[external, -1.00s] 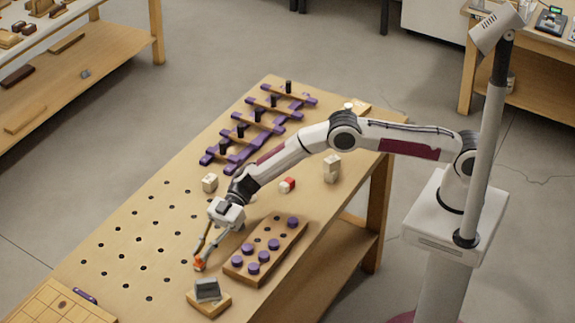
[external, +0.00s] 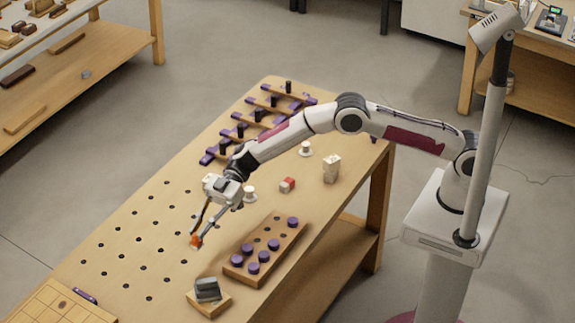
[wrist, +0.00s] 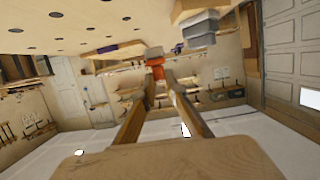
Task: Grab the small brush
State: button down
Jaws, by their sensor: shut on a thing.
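My gripper (external: 197,239) is shut on a small orange thing (external: 196,241), apparently the small brush, above the holed table top. In the wrist view the orange thing (wrist: 155,68) sits between my fingertips (wrist: 156,78), with a pale part against it. The fingers hide some of it, and its bristles cannot be made out. My gripper is left of the wooden board with purple pegs.
The peg board (external: 265,250) and a grey object (external: 207,289) on a wooden block are close by. A red-and-white cube (external: 287,185), a pale block (external: 332,168), and white cups (external: 305,149) stand further back. The left holed area is clear.

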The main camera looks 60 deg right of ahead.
jog(key=shift+r, duration=0.6)
